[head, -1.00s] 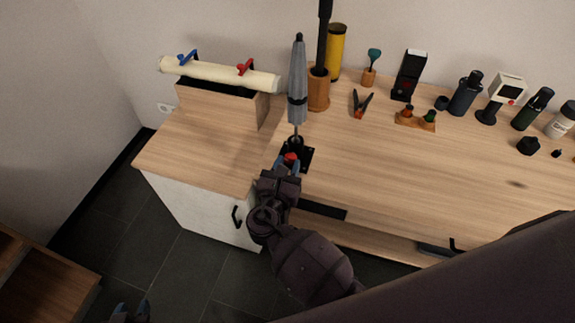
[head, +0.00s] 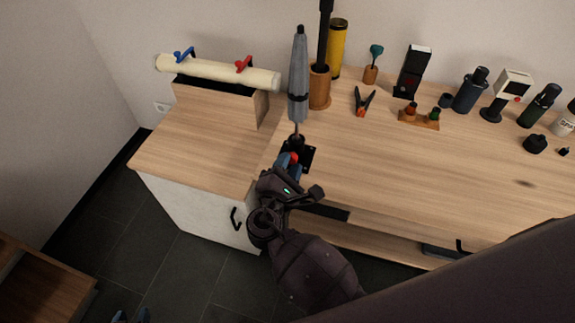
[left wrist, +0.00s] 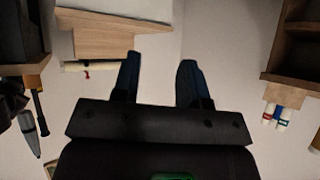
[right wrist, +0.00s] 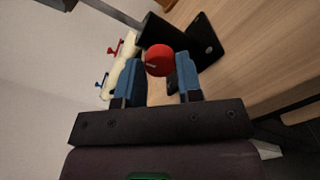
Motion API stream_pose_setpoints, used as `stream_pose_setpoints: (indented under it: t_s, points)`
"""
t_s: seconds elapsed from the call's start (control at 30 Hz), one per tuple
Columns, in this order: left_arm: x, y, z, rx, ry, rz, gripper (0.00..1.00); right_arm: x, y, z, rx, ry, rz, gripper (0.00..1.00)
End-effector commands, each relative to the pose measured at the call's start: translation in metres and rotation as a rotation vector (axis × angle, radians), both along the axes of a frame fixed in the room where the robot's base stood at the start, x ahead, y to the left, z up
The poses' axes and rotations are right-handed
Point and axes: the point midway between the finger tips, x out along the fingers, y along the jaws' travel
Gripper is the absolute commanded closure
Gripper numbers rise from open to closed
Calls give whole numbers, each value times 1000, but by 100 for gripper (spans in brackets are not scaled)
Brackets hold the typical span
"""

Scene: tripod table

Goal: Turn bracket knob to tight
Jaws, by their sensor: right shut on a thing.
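The bracket (head: 308,153) is a black plate on the worktop near its front edge, and a furled grey umbrella (head: 299,75) stands upright in it. Its red knob (right wrist: 159,61) carries a short pale mark and faces me in the right wrist view; in the head view the knob (head: 293,157) is partly hidden. My right gripper (right wrist: 158,75) is shut on the knob, with one blue finger on each side. My left gripper (head: 131,317) is low at the bottom left of the head view, away from the bench. In the left wrist view its fingers (left wrist: 160,80) are apart and empty.
A cream roll (head: 218,72) with blue and red clamps lies on a wooden block at the left. A wooden holder (head: 319,88), orange-tipped pliers (head: 362,103) and several bottles stand along the back. The worktop right of the bracket is clear.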

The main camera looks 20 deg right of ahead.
Motion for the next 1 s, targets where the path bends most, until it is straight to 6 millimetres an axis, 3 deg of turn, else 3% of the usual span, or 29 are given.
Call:
stream_pose_setpoints:
  t_s: [0.33, 0.87, 0.9, 1.0]
  points:
    - [8, -2, 2, 1, -14, -7, 60, 1, -1, 0, 115, -80, -2, 90]
    - [3, -1, -2, 2, -3, -6, 60, 1, -1, 2, 135, -95, -2, 90]
    - [2, 0, -2, 2, -1, -5, 60, 1, -1, 2, 135, -95, -2, 64]
    - [0, 0, -4, 2, 3, -4, 60, 1, -1, 1, 134, -94, -2, 48]
